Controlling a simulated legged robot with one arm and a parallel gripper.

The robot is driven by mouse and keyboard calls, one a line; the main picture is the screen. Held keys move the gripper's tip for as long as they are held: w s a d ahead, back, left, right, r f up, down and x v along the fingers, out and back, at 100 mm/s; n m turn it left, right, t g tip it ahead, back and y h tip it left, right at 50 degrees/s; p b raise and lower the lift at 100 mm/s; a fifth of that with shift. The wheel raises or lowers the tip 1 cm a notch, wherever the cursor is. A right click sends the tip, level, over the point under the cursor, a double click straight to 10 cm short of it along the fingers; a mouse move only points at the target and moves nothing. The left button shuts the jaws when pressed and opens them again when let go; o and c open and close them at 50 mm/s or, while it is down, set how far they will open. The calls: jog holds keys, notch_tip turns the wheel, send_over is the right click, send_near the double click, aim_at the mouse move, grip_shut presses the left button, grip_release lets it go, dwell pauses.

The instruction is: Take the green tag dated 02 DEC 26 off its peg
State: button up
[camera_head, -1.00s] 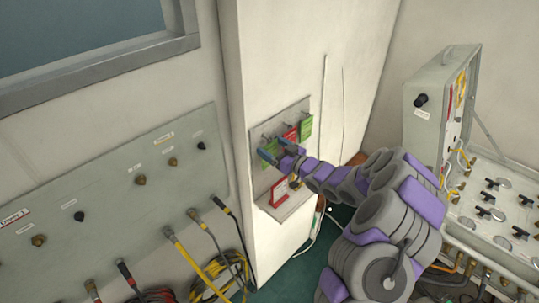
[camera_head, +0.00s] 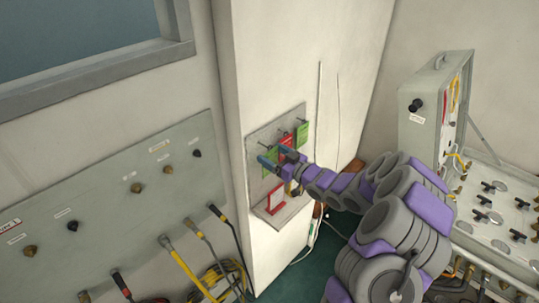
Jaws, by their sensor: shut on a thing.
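A small grey board on the white column carries hanging tags on pegs. A green tag (camera_head: 268,157) is at the left, a red tag (camera_head: 287,141) in the middle and another green tag (camera_head: 303,132) at the right. Their dates are too small to read. The fingers partly cover this tag and the red one's lower part. I cannot tell whether the held tag is still on its peg.
A red-framed card (camera_head: 276,201) stands on the board's lower ledge. A grey hose panel (camera_head: 110,200) is on the left wall. An open valve case (camera_head: 425,125) is at the right. Hoses hang below the left panel.

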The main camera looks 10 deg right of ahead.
jog(key=b+v, duration=0.1)
jog(key=v, duration=1.5)
jog(key=shift+b, duration=0.35)
jog(key=shift+s, duration=0.1)
